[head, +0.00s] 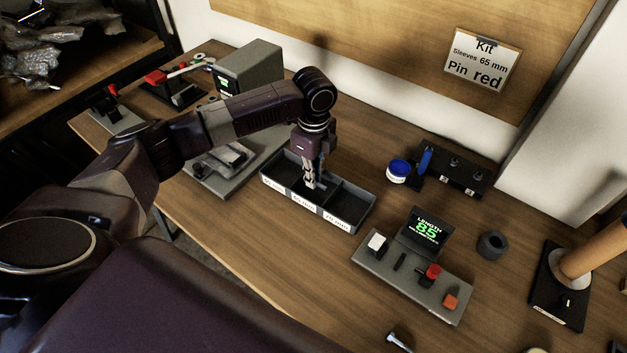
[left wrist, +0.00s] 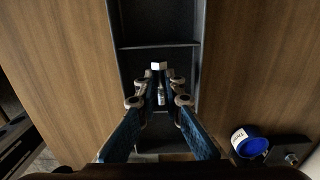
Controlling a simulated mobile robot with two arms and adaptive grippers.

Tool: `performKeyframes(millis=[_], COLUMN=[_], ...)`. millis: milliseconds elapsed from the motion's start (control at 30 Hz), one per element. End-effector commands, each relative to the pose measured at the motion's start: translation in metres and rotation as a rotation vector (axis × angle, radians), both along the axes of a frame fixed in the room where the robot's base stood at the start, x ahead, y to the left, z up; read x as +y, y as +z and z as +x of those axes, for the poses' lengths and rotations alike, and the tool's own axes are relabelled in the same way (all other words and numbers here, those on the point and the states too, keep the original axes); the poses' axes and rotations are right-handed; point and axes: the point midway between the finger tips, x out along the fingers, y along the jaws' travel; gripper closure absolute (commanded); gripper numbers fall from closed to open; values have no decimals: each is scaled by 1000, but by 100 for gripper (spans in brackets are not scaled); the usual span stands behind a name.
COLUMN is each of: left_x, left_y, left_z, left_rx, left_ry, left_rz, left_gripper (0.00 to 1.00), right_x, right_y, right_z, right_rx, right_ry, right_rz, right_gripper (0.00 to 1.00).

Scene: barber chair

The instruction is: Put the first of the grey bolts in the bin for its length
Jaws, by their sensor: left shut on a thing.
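My left gripper (head: 310,182) points down into the middle compartment of the three-part grey bin (head: 348,226). In the left wrist view its fingers (left wrist: 160,100) are closed on a small grey bolt (left wrist: 161,97), with a pale end piece (left wrist: 158,66) just beyond the fingertips. I cannot tell whether the bolt touches the bin floor. White labels run along the bin's front, too small to read surely. The length gauge (head: 428,229) shows 85 in green. Another grey bolt (head: 399,342) lies at the bottom edge of the head view. My right gripper is out of view.
A blue-lidded tub (head: 398,171) and a black rack (head: 455,174) stand behind the bin to the right. A grey machine (head: 248,68) stands behind my arm. A kit card (head: 483,60) hangs above.

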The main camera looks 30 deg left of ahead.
Motion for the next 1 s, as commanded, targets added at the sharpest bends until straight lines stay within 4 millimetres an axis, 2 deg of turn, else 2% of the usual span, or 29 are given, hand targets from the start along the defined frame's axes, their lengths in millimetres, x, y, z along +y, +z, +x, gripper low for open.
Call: performKeyframes(millis=[100, 200, 567, 600, 733, 1000], left_x=[0, 0, 0, 0, 0, 0], left_y=[-17, -24, -27, -27, -27, -26], left_z=[0, 0, 0, 0, 0, 0], left_rx=[1, 0, 0, -1, -1, -1], left_ry=[0, -1, 0, 0, 0, 0], left_rz=[0, 0, -1, -1, 0, 0], left_gripper=[100, 100, 100, 89, 75, 75], right_x=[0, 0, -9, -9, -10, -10], right_y=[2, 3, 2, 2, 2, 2], right_z=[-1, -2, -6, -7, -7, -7], right_rx=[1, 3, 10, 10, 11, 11], right_ry=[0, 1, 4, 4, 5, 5], right_rz=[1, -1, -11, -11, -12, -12], right_gripper=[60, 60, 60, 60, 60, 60])
